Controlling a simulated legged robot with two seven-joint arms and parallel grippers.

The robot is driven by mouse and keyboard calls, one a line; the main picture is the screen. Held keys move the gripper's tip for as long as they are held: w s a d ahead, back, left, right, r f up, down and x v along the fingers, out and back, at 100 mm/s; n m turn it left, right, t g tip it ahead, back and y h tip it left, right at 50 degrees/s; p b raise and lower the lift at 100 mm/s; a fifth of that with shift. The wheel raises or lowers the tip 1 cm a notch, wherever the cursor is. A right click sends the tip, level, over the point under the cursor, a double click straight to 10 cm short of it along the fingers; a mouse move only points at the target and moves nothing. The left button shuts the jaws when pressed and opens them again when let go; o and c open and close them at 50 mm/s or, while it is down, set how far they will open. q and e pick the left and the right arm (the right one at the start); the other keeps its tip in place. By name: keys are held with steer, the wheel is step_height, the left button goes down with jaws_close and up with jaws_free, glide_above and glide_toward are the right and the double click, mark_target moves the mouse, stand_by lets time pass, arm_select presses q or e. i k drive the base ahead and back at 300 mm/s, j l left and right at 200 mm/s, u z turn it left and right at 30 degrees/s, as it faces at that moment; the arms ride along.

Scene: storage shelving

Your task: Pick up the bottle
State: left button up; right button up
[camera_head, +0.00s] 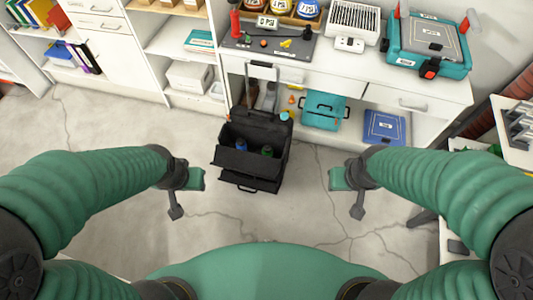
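A black open tool bag (235,165) stands on the floor in the middle. Inside it are a small blue item (242,146) and a small green item (267,151); they look like bottle tops, but they are too small and sunken to be sure. My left gripper (187,194) is to the left of the bag, apart from it. My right gripper (347,194) is to the right of the bag, also apart. Nothing shows held in either gripper. Whether their fingers are open or shut is unclear.
Behind the bag is a white workbench (385,82) bearing a teal toolbox (428,45) and a white organizer (353,24). A teal case (323,110) and blue box (386,126) sit below. White shelving (180,45) stands left. Floor around the bag's front is clear.

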mark_target(268, 150)
steer(key=i+j+z, duration=0.25)
steer(key=i+j, duration=0.7)
steer(key=j, duration=0.2)
steer(key=i+j+z, duration=0.1)
steer(key=j, duration=0.2)
steer(key=i+j, duration=0.15)
steer(key=j, duration=0.15)
